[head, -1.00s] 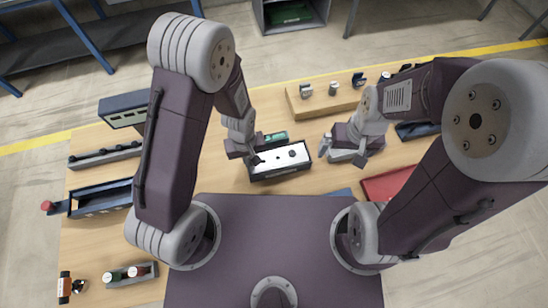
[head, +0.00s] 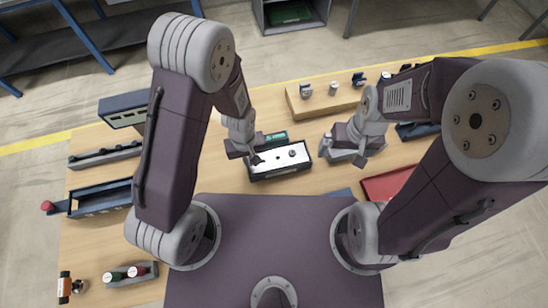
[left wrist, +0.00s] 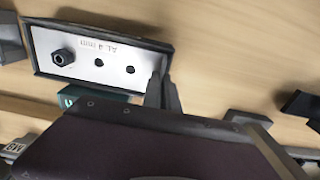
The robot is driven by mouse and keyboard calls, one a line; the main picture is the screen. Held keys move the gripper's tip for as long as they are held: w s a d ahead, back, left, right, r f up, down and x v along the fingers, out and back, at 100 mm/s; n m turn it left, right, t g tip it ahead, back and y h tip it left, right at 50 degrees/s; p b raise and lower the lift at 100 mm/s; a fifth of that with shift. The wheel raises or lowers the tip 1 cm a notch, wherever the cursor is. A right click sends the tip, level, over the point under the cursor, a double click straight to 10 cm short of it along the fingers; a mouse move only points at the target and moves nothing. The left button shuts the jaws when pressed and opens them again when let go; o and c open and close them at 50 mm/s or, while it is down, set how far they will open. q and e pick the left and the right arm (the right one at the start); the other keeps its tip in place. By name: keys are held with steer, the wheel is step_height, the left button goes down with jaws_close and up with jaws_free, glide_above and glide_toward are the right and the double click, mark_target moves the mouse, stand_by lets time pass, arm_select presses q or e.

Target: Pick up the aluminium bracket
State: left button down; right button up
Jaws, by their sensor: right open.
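A pale plate marked "AL 4 mm" (head: 280,162), which looks like the aluminium bracket, lies in a black tray (left wrist: 105,82) at mid-table. In the left wrist view the plate (left wrist: 100,50) has a dark nut at one end and two holes. My left gripper (head: 255,158) is at the tray's left end in the head view. In the left wrist view its fingers (left wrist: 164,92) are close together at the plate's end. Whether they grip the edge is unclear. My right gripper (head: 342,155) is open to the right of the tray, over a grey part.
A teal block (head: 276,137) stands just behind the tray. A wooden block (head: 320,104) at the back holds several small parts. A red tray (head: 388,184) is at the right. Bins (head: 100,198) and racks line the left side. Bare wood shows left of the black tray.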

arm_select(q)
steer(key=shift+r, duration=0.15)
stand_by(0.3)
steer(key=shift+w+r, duration=0.1)
steer(key=shift+r, duration=0.45)
step_height(320, 180, up, 3)
steer(key=shift+f, duration=0.2)
steer(key=s+d+r+b, duration=0.2)
steer(key=d+r, duration=0.5)
steer(key=d, duration=0.4)
steer(key=shift+s+d, duration=0.15)
steer(key=shift+s, duration=0.45)
